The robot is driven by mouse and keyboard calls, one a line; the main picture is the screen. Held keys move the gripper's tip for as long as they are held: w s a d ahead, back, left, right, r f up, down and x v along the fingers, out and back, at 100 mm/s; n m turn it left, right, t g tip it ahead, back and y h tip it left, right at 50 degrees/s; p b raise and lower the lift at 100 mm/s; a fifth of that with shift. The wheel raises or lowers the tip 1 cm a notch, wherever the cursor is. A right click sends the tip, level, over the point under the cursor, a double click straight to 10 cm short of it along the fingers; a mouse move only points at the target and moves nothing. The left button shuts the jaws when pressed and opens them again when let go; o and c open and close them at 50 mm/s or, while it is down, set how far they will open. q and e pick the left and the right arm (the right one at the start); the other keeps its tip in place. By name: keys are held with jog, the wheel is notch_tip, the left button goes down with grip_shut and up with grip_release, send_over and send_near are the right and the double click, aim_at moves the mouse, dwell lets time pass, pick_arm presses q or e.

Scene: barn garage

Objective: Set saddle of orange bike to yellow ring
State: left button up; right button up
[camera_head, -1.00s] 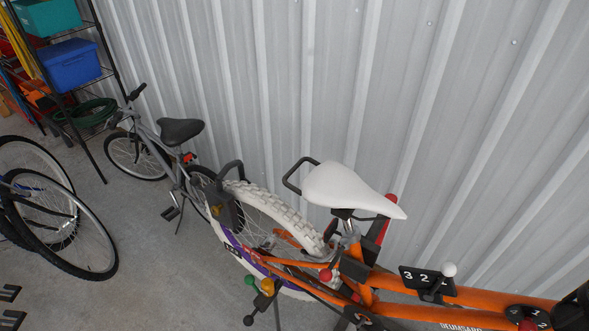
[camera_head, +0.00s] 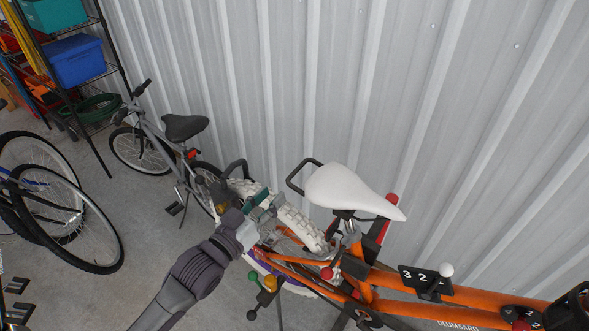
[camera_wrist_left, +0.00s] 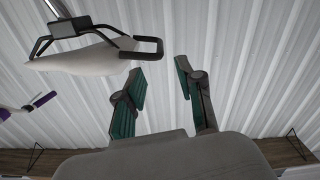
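The orange bike (camera_head: 388,283) stands along the metal wall with its white saddle (camera_head: 345,188) on top of a short silver post. A black loop handle (camera_head: 298,177) sticks out behind the saddle. My left gripper (camera_head: 272,205) is over the bike's rear wheel, left of and below the saddle, not touching it. In the left wrist view, the gripper (camera_wrist_left: 164,88) is open and empty, its two green-padded fingers apart. The saddle's white underside (camera_wrist_left: 85,60) and loop handle show there at upper left. I cannot make out a yellow ring. My right gripper is not in view.
Red, green and yellow knobs (camera_head: 267,284) sit low by the rear wheel. A grey bike (camera_head: 165,140) stands behind, and more wheels (camera_head: 65,222) are at left. A shelf with a blue bin (camera_head: 77,62) is at upper left.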

aim_at(295, 171)
pick_arm(q)
jog(key=p+x, duration=0.2)
jog(key=x, duration=0.7)
jog(key=shift+w+d, duration=0.15)
jog(key=shift+w, duration=0.1)
jog(key=shift+w+d, duration=0.2)
jog(key=shift+w, duration=0.2)
grip_shut()
